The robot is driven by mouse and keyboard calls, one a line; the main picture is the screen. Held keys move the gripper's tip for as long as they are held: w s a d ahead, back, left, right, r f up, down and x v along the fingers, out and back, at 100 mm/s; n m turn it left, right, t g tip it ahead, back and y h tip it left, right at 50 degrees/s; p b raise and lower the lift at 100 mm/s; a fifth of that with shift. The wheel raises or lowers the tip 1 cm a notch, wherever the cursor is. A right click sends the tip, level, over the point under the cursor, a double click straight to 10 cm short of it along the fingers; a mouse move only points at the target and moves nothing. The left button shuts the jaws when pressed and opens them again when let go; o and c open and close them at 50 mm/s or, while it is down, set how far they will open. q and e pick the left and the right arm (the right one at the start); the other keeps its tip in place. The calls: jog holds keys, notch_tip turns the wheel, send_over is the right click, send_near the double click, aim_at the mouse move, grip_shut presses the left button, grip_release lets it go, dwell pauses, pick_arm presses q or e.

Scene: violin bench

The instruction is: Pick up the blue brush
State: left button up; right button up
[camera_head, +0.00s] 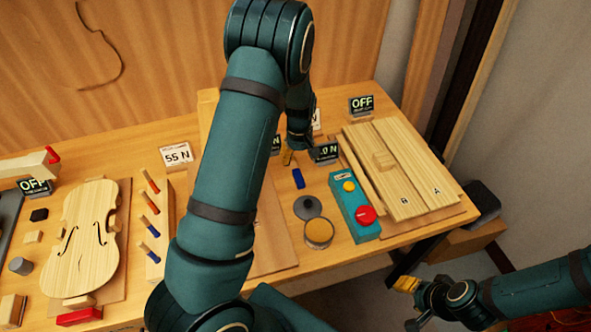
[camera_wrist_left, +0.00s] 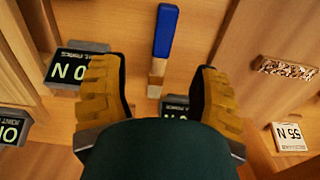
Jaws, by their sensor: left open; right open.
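The blue brush (camera_head: 298,178) lies on the bench, left of the teal button box. In the left wrist view its blue handle (camera_wrist_left: 165,32) points up the picture, with a pale wooden part below it between my fingers. My left gripper (camera_head: 289,157) is open just behind the brush in the head view. In the wrist view its two orange fingers (camera_wrist_left: 157,68) stand apart on either side of the brush's lower part, with nothing held. My right gripper (camera_head: 408,300) is open and empty, low at the right, off the bench edge.
The button box (camera_head: 352,205) with a red button and a round tin (camera_head: 319,232) stand near the brush. Small display signs (camera_head: 326,152) stand behind it. Wooden boards (camera_head: 405,175) lie at right, a violin body (camera_head: 82,240) at left. My left arm hides the bench's middle.

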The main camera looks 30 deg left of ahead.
aim_at(297, 173)
pick_arm(q)
jog(key=f, duration=0.8)
jog(key=shift+a+f, duration=0.3)
jog(key=shift+f, duration=0.05)
jog(key=shift+s, duration=0.1)
grip_shut()
